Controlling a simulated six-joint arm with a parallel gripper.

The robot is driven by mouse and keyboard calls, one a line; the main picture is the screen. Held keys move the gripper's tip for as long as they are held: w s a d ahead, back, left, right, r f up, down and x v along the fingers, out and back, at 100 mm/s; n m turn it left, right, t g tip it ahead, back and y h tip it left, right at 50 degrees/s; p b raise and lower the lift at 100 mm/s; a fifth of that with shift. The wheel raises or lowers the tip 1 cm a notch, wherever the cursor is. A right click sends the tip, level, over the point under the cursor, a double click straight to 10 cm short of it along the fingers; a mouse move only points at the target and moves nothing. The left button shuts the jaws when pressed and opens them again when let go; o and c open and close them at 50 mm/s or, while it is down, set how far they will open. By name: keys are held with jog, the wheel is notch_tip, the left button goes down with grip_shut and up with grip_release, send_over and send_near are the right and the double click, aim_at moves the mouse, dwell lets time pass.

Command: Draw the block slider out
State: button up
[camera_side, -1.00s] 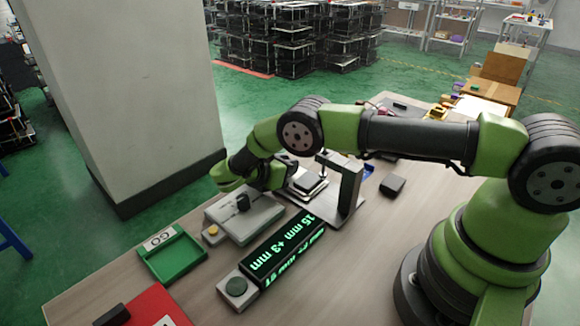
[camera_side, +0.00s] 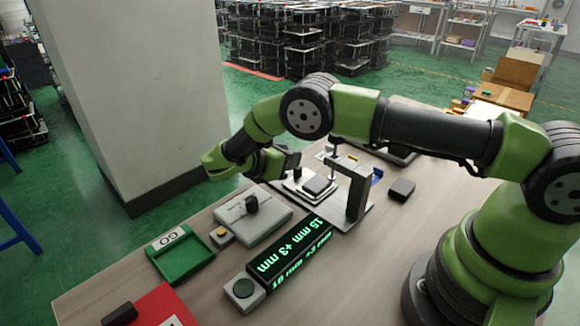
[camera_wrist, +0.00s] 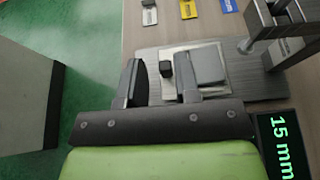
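The block slider is a pale plate (camera_wrist: 222,86) carrying a grey block (camera_wrist: 208,66) and a small black knob (camera_wrist: 166,69). In the side view its plate (camera_side: 296,188) and dark block (camera_side: 318,184) lie beside the metal stand, partly behind my gripper. My gripper (camera_wrist: 157,70) is open. In the wrist view the knob appears between its two fingers, nearer the right one, with gaps on both sides. The right finger partly overlaps the plate. In the side view my gripper (camera_side: 290,162) is over the far-left end of the slider; its height above the knob is unclear.
A metal gauge stand (camera_side: 357,190) rises right of the block. The black display (camera_side: 290,254) reads "15 mm +3 mm". A grey box with a dark knob (camera_side: 252,204), a green tray (camera_side: 182,258) and a loose black block (camera_side: 401,188) are nearby.

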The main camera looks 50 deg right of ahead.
notch_tip(320, 180, up, 4)
jog(key=shift+f, duration=0.2)
jog(key=shift+o, duration=0.4)
jog(key=shift+o, duration=1)
jog(key=shift+d, duration=0.1)
jog(key=d+y, duration=0.1)
jog(key=y, duration=0.3)
jog(key=d+y, duration=0.1)
jog(key=y, duration=0.3)
jog(key=d+r+y, duration=0.1)
jog(key=y, duration=0.4)
jog(key=shift+d, duration=0.3)
notch_tip(320, 180, down, 10)
jog(key=shift+r, duration=0.1)
